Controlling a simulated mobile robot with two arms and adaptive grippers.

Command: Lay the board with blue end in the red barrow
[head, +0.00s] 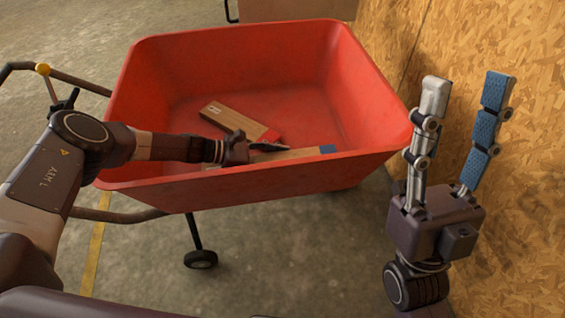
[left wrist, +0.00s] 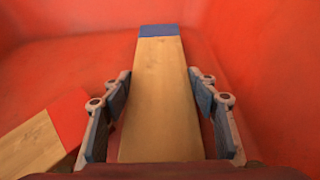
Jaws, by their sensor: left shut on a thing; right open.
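The board with blue end (head: 300,154) is inside the red barrow (head: 300,183), near its front wall, with its blue end to the right. My left gripper (head: 262,148) reaches down into the barrow and is shut on this board. In the left wrist view the board (left wrist: 160,90) runs between the two fingers (left wrist: 160,103), with its blue end pointing away. I cannot tell whether the board touches the barrow floor. My right gripper (head: 468,88) is open and empty, fingers up, to the right of the barrow.
A board with red end (head: 235,119) lies in the barrow behind my left gripper; it also shows in the left wrist view (left wrist: 45,140). A chipboard wall (head: 530,130) stands close by my right gripper. The barrow's back right floor is clear.

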